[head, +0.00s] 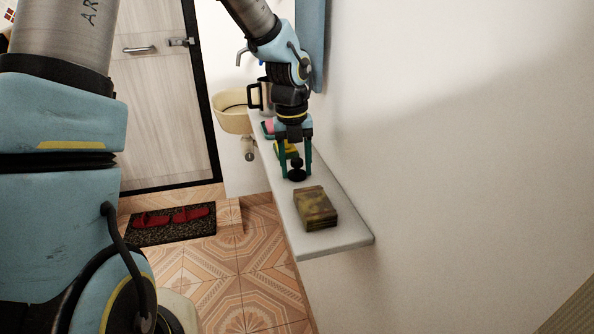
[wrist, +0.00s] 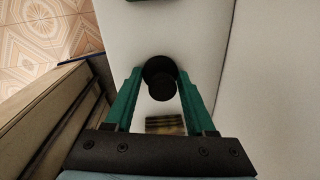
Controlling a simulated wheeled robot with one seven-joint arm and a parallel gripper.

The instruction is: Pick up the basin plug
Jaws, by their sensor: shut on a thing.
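The basin plug (head: 297,172) is a small black piece with a round knob on a wider disc. It is at the white shelf in the head view, and it also shows in the wrist view (wrist: 159,72) between the fingertips. My gripper (head: 296,165) points down with its green fingers on either side of the plug and is shut on it. The fingers also show in the wrist view (wrist: 160,84). I cannot tell whether the plug's disc touches the shelf or is just above it.
A worn brown-yellow box (head: 315,208) lies on the white shelf (head: 345,237) in front of the plug. Behind my gripper are a yellow item (head: 291,151), a pink item in a dish (head: 269,126) and a metal mug (head: 266,98). The wall runs along the right.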

